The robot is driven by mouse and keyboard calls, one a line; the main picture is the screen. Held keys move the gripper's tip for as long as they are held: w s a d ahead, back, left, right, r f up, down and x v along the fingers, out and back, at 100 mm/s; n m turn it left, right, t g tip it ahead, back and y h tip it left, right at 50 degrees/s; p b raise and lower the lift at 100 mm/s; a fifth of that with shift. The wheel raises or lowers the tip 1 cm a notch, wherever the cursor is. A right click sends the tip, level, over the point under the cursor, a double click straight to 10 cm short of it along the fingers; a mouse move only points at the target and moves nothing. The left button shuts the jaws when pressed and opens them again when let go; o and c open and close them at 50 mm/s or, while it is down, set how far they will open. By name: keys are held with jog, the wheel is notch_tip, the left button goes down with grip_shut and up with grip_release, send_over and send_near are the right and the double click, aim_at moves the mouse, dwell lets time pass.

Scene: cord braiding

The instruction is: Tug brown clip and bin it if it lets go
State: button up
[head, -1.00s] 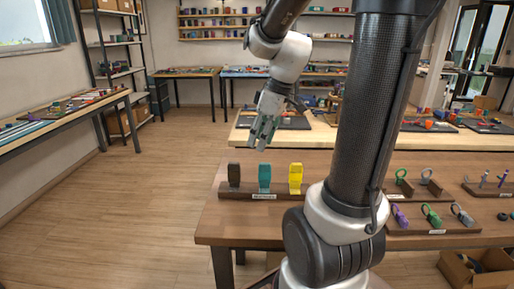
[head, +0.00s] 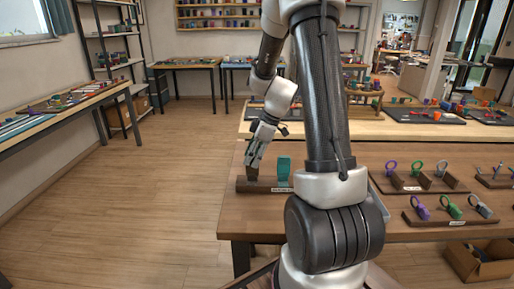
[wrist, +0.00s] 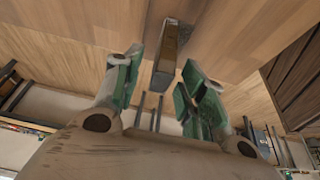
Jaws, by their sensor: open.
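The brown clip (head: 252,174) stands upright at the left end of a dark wooden rack (head: 243,186), its top partly hidden by my gripper. My gripper (head: 254,160) points down just above and over it. In the wrist view my gripper (wrist: 158,78) is open, with green-padded fingers apart and nothing held. The brown clip (wrist: 169,50) shows there just beyond and between the fingertips. I cannot tell from these views whether a finger touches it. A teal clip (head: 284,168) stands to its right on the same rack.
My own arm covers the right part of the rack, and the yellow clip is hidden. Racks with purple, green and grey rings (head: 449,207) stand on the table's right side. Floor to the left is clear.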

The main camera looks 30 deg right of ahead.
jog(key=shift+w+a+f, duration=0.1)
jog(key=shift+f, duration=0.25)
jog(key=c, duration=0.9)
grip_shut()
jog(key=shift+f, duration=0.1)
jog(key=o, duration=1.2)
grip_release()
jog(key=shift+v, duration=3.05)
